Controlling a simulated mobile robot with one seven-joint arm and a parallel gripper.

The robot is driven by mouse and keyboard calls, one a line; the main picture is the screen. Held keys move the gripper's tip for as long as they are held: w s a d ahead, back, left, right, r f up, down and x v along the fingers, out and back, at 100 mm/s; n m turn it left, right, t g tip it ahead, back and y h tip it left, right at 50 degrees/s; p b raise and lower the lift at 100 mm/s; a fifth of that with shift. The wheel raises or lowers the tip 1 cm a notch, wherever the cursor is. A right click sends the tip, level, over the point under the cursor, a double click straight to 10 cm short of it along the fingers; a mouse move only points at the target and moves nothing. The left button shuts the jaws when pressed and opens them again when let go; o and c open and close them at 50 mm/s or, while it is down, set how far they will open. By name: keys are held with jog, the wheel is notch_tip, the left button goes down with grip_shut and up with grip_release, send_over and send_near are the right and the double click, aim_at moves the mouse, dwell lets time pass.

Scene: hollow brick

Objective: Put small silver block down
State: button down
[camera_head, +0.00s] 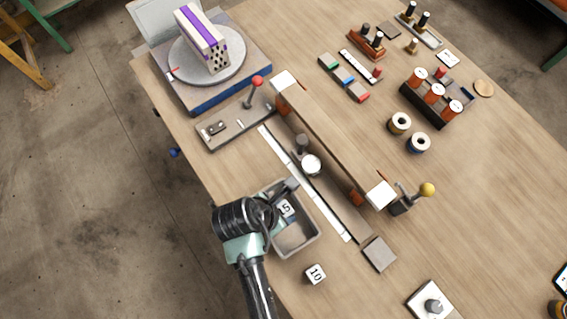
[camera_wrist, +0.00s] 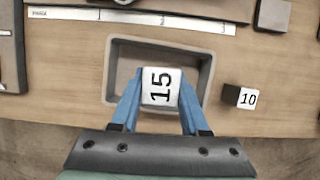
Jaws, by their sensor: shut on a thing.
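In the head view the block (camera_head: 286,208) shows at the left part of a grey open tray (camera_head: 313,228), partly hidden by my gripper. The tray's rim (camera_wrist: 111,72) surrounds the block in the wrist view. I cannot tell whether the block touches the tray floor.
A block marked 10 (camera_head: 316,273) stands on the table just outside the tray. A grey square plate (camera_head: 379,254) lies to the right.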

jog(key=shift+w+f, duration=0.1)
jog(key=shift+f, duration=3.5)
jog(key=shift+f, duration=0.1)
jog(key=shift+c, duration=2)
grip_release()
